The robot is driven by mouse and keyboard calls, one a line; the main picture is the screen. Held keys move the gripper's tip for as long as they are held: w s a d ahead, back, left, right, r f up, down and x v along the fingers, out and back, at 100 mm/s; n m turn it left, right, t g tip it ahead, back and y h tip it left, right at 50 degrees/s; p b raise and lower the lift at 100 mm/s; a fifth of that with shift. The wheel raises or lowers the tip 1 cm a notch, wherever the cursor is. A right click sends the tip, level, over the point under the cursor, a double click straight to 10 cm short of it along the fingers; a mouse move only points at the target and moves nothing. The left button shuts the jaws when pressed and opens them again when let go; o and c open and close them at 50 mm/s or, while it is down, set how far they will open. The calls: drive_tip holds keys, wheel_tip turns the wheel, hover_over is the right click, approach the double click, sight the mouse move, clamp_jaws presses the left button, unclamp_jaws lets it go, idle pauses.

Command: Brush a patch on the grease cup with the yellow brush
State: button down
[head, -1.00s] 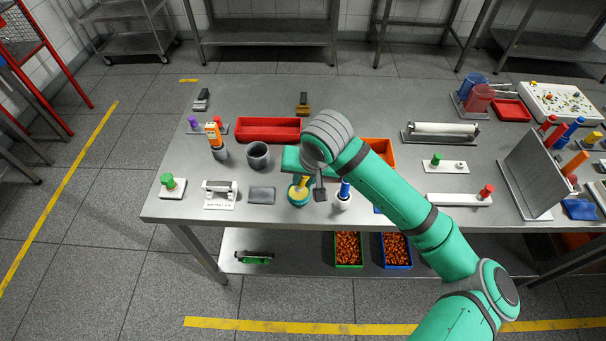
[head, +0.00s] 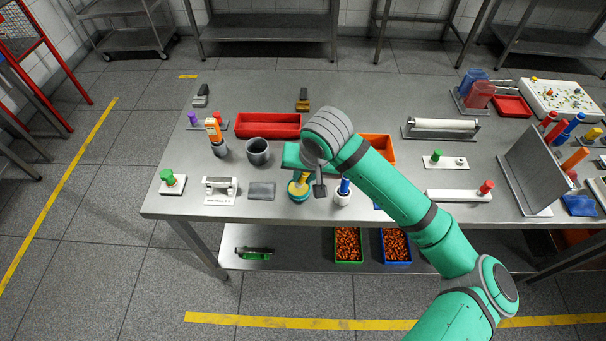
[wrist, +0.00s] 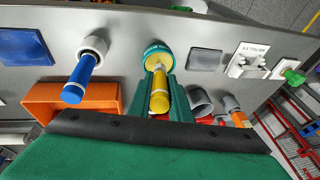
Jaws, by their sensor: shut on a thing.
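My gripper (wrist: 160,78) is shut on the yellow brush (wrist: 160,101), whose handle sits between the two green fingers in the wrist view. The brush's lower end is at a round teal cup (wrist: 157,53) standing on the bench; whether it touches inside is hidden. In the head view the yellow brush (head: 303,178) shows under my gripper, above the teal cup (head: 298,194). A dark grey open cup (head: 257,150) stands to the left and farther back. No label shows which of the two cups is the grease cup.
A blue-handled brush in a white holder (head: 343,194) stands close to the right of the teal cup. A grey flat pad (head: 261,191) lies to the left. A red tray (head: 268,124) and an orange bin (head: 378,147) are behind.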

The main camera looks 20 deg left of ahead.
drive_tip(key=shift+f, duration=0.6)
idle(1.3)
drive_tip(key=shift+r, duration=3.55)
